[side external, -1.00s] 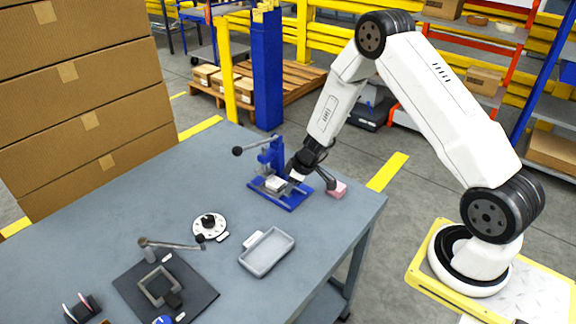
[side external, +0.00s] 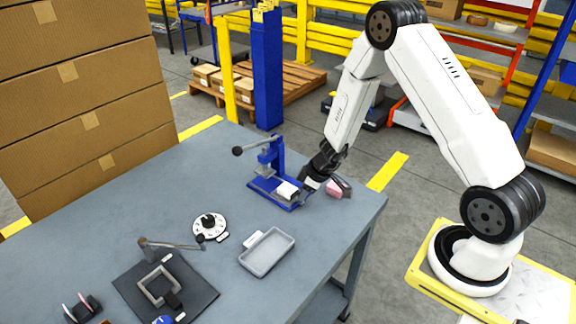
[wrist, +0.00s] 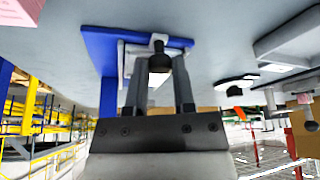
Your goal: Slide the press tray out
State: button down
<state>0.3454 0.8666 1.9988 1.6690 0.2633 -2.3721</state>
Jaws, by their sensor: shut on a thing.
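The blue press (side external: 270,158) stands on the table, with its lever and black ball at the upper left. Its light press tray (side external: 287,190) lies on the blue base, toward the end near my arm. My gripper (side external: 304,187) is at that end of the tray. In the wrist view, my gripper (wrist: 160,82) is shut on the tray's dark knob (wrist: 159,60). The tray (wrist: 132,50) shows partly behind the fingers, over the blue base (wrist: 103,42). The side view does not show the grip clearly.
A pink block (side external: 333,191) sits close to the right of my gripper. A grey dish (side external: 267,252), a round white dial (side external: 209,227) and a dark mat with a frame (side external: 199,292) lie in front. The table's right edge is near.

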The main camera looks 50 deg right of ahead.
jog(key=shift+c, duration=2.2)
grip_release()
jog(key=shift+s, duration=0.2)
jog(key=v, duration=0.7)
jog(key=shift+s+r, duration=0.15)
jog(key=shift+r, duration=0.2)
